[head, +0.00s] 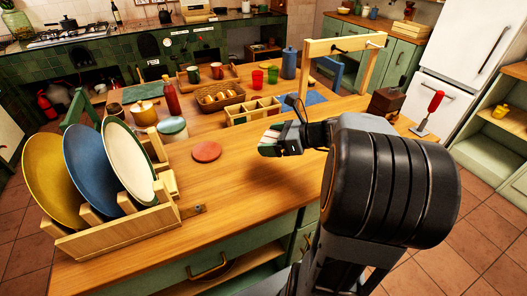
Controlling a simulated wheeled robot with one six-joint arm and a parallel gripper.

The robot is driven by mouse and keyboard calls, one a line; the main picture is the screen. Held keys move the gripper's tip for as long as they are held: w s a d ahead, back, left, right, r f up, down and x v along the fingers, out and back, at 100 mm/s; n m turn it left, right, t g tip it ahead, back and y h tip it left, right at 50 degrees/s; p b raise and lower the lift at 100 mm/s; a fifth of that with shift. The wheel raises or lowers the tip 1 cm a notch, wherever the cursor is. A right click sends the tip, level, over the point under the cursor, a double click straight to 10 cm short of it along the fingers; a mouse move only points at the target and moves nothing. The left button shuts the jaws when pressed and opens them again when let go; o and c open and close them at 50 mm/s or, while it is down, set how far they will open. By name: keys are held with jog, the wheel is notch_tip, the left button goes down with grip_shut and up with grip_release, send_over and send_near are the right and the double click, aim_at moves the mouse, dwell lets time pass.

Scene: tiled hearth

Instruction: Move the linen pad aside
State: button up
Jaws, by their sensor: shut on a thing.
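My gripper (273,149) is over the middle of the wooden table, its fingers pointing left. It is shut on a small pale pad with green and red stripes (272,135), which looks like the linen pad. Part of the pad is hidden by the gripper. I cannot tell whether the pad touches the tabletop. My dark arm covers the right front of the table.
A red disc (206,151) lies left of my gripper. A divided wooden tray (253,111) stands behind it, with a basket (219,99) and cups beyond. A plate rack (118,232) fills the left front. The table's front middle is bare.

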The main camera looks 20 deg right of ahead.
jog(key=w+f+b, duration=0.1)
jog(key=w+f, duration=0.5)
jog(key=w, duration=0.1)
jog(key=shift+f, duration=0.15)
jog(key=shift+w+f, duration=0.3)
jog(key=shift+f, duration=0.15)
jog(key=shift+f+b, duration=0.3)
jog(key=shift+f, duration=1.15)
jog(key=shift+f, duration=0.1)
jog(key=shift+f, duration=0.15)
jog(key=o, duration=0.6)
